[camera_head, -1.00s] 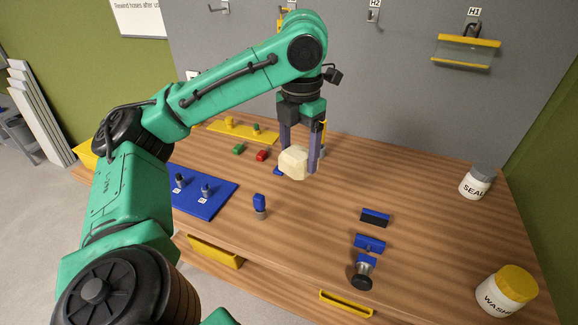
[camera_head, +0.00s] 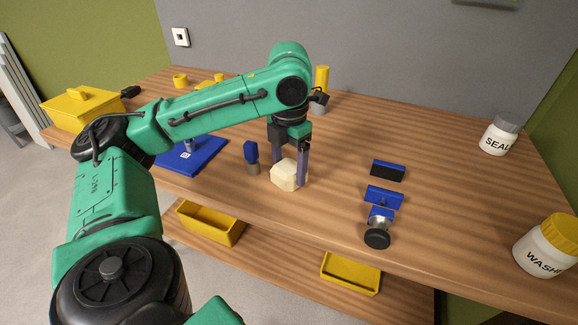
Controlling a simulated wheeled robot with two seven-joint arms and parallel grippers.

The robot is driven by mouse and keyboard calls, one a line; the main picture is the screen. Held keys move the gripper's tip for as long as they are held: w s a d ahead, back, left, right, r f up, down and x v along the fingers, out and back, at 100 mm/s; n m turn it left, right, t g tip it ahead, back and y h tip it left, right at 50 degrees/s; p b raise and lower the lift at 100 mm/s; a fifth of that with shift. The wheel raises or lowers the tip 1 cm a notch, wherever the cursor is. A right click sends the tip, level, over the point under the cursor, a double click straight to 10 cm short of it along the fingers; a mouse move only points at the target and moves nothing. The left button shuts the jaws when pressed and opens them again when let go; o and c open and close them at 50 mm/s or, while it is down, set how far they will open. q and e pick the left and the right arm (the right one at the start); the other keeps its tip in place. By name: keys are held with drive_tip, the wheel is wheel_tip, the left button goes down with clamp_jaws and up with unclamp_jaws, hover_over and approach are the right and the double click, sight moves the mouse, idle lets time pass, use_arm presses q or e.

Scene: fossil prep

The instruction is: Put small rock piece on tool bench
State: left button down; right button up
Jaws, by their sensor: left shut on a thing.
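The small rock piece (camera_head: 284,176) is a pale cream, blocky lump. My left gripper (camera_head: 289,172) points downward and is shut on it, with one finger on each side. The rock is low over the front-middle part of the wooden tool bench (camera_head: 340,140). I cannot tell whether it touches the bench top. My right gripper is not in view.
A blue-topped tool (camera_head: 251,157) stands close left of the rock. A blue mat (camera_head: 205,158) lies further left. Blue blocks (camera_head: 383,195) and a black-knobbed tool (camera_head: 377,238) lie right. White jars (camera_head: 544,252) stand at the right edge. The bench between is clear.

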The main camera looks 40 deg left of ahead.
sight(290, 166)
use_arm(q)
drive_tip(key=shift+r, duration=0.1)
unclamp_jaws()
wheel_tip(290, 166, up, 5)
drive_tip(key=shift+r+p, duration=0.1)
drive_tip(key=shift+p, duration=0.75)
wheel_tip(290, 166, up, 7)
drive_tip(key=p, duration=0.5)
